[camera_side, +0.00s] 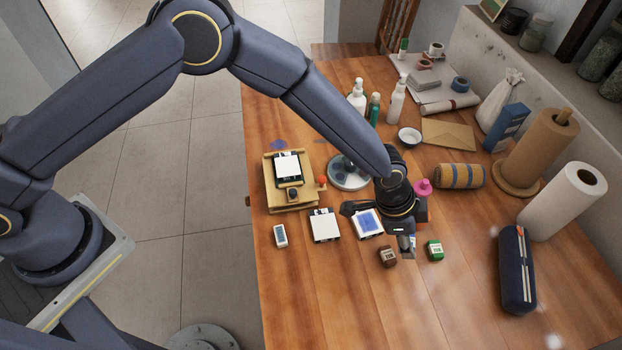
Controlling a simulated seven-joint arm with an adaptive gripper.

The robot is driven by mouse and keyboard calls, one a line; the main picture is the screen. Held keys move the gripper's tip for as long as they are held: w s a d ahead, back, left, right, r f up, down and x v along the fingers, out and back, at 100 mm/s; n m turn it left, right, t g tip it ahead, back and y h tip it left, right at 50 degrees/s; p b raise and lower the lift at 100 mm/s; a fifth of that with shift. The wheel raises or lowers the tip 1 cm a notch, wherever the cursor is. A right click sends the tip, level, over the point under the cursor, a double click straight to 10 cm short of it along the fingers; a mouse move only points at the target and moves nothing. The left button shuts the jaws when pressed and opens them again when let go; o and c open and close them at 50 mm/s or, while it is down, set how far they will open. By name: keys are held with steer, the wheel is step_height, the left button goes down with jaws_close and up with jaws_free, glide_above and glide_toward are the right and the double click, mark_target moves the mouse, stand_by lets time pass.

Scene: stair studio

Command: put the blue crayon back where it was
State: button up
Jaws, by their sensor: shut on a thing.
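My gripper (407,248) points down over the wooden table, right of the blue-faced square pad and between a brown block and a green block. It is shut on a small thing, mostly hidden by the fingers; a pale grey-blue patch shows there. I cannot tell whether this is the blue crayon, or whether it touches the table. I cannot make out a crayon elsewhere.
A brown block (388,257) and a green block (435,250) stand close by the gripper. Left are the blue-faced pad (368,223), a white pad (324,226) and a wooden stand (306,199). A dark blue case (517,270) lies right. The front table (400,310) is clear.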

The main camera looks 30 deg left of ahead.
steer(key=f, duration=0.1)
steer(key=w+d+f, duration=0.2)
steer(key=shift+w+f, duration=0.1)
steer(key=shift+f, duration=1.6)
steer(key=shift+f, duration=0.15)
steer(key=o, duration=1)
